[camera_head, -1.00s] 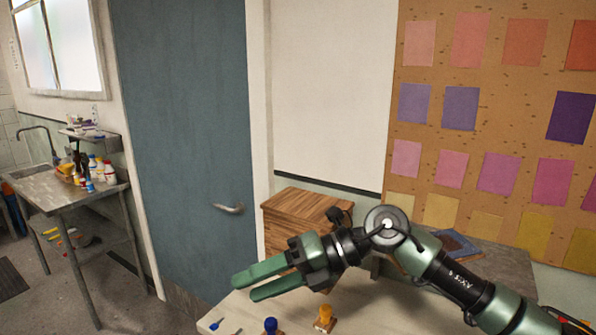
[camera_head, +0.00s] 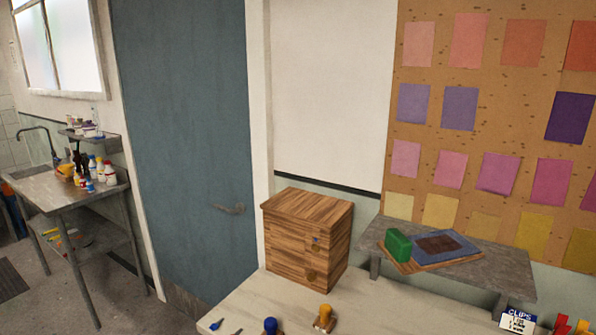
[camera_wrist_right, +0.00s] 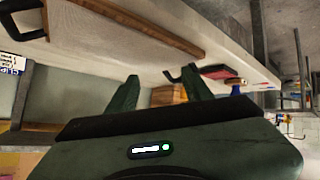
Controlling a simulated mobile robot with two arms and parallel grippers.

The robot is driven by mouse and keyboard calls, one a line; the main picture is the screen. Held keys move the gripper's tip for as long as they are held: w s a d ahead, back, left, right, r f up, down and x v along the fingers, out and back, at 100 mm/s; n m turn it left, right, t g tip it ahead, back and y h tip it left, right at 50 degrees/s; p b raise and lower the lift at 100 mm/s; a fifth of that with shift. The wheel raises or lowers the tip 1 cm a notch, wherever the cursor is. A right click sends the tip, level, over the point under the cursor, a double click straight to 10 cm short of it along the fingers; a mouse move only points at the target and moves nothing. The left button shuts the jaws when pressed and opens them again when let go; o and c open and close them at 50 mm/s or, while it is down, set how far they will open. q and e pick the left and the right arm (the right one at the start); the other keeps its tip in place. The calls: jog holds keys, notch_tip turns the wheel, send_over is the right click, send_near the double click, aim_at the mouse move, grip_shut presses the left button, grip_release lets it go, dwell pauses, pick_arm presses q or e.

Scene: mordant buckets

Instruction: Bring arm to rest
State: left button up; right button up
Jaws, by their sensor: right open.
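My right gripper (camera_wrist_right: 160,92) shows in the right wrist view with its two green fingers apart and nothing between them. The wrist view is turned, and a pale bench surface (camera_wrist_right: 215,40) runs across its upper part. My right arm is out of the head view, and my left gripper is not in any view.
A wooden drawer box (camera_head: 290,243) stands on the pale worktop (camera_head: 245,298). Blue (camera_head: 270,325) and yellow (camera_head: 324,316) knobbed items sit near the front.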

jog(key=s+d+f+m+g, duration=0.1)
jog(key=s+f+g, duration=0.3)
jog(key=s, duration=0.6)
jog(key=s+d+f+m+g, duration=0.1)
jog(key=s+d+f+g, duration=0.2)
jog(key=s, duration=0.6)
notch_tip(320, 180, down, 27)
jog(key=a+g+b, duration=0.1)
jog(key=b, duration=0.1)
jog(key=s+d+f+g+b, duration=0.1)
jog(key=s+d+f, duration=0.1)
jog(key=s+f, duration=1.5)
notch_tip(320, 180, down, 3)
jog(key=shift+d+f+n+g+b, duration=0.1)
jog(key=shift+d+n+g+b, duration=0.2)
jog(key=shift+n+g+b, duration=0.1)
